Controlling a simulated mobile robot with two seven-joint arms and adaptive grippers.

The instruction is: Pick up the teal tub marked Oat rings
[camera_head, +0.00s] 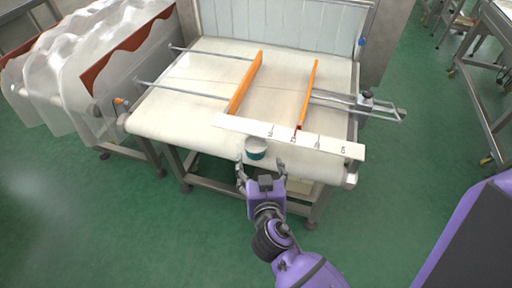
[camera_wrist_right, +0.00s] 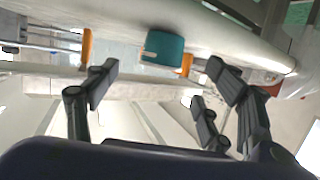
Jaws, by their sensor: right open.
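The teal tub (camera_head: 256,153) with a pale lid stands at the near edge of the conveyor belt in the head view. In the right wrist view the tub (camera_wrist_right: 163,48) shows as a teal block beyond the fingers, with small pale marks at its left side; I cannot read a label. My right gripper (camera_head: 261,166) is open, with its fingers spread to either side of the tub's near side. In the right wrist view the gripper (camera_wrist_right: 155,80) has nothing between its fingers, and the tub lies ahead of the gap. My left gripper is not in view.
The white conveyor belt (camera_head: 190,90) carries two orange guide rails (camera_head: 246,82). A white strip with black marks (camera_head: 330,147) runs just behind the tub. Clear curtain strips (camera_head: 95,75) stand at left. A metal table (camera_head: 495,45) stands at right. Green floor is open around.

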